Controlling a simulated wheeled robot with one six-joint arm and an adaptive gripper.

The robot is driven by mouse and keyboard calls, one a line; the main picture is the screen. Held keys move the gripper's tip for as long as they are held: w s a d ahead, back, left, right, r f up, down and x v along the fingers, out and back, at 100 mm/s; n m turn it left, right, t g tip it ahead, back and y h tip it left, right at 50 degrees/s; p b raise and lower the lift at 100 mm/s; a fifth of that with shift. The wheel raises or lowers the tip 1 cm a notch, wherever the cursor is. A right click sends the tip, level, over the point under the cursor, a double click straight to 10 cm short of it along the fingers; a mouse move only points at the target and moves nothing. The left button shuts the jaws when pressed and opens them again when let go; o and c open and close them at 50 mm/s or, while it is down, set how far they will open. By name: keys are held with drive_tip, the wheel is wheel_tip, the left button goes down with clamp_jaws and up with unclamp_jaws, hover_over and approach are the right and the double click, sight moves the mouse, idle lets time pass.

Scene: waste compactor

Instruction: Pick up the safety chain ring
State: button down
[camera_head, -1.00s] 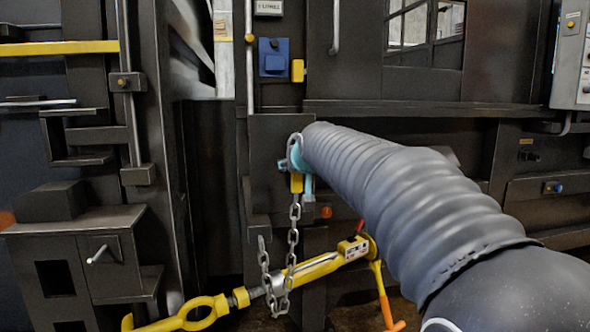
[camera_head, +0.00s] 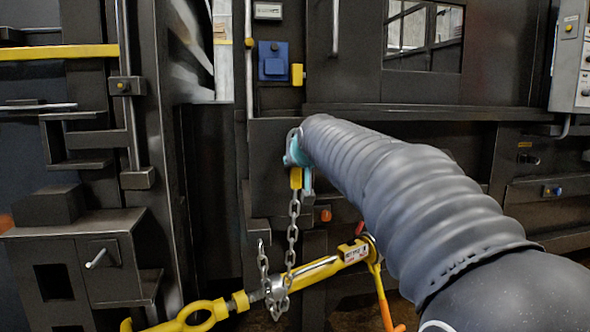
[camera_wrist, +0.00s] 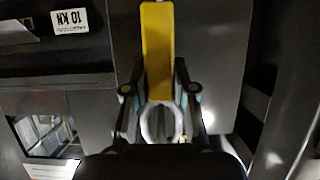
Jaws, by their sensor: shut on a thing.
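The safety chain ring (camera_wrist: 161,123) is a pale metal loop between my gripper's fingers in the wrist view. A yellow tab (camera_wrist: 158,45) extends from it past the fingertips. My gripper (camera_wrist: 160,90) is shut on the ring. In the head view my gripper (camera_head: 299,158) shows as teal parts at the end of my grey sleeved arm. Only the ring's grey upper edge (camera_head: 295,132) shows there. A grey chain (camera_head: 293,225) hangs below the yellow tab and loops down by the yellow load binder (camera_head: 320,268).
A dark machine panel (camera_head: 270,195) stands close behind my gripper. A blue box (camera_head: 273,62) and a yellow block (camera_head: 297,74) are above it. A grey control box (camera_head: 572,60) is at the right. A dark gap lies left of the panel.

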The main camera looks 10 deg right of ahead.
drive_tip(key=shift+r, duration=0.75)
drive_tip(key=shift+s, duration=0.3)
drive_tip(key=s+b, duration=0.2)
drive_tip(key=s, duration=1.5)
drive_tip(key=shift+s+b, duration=0.2)
drive_tip(key=shift+b, duration=0.15)
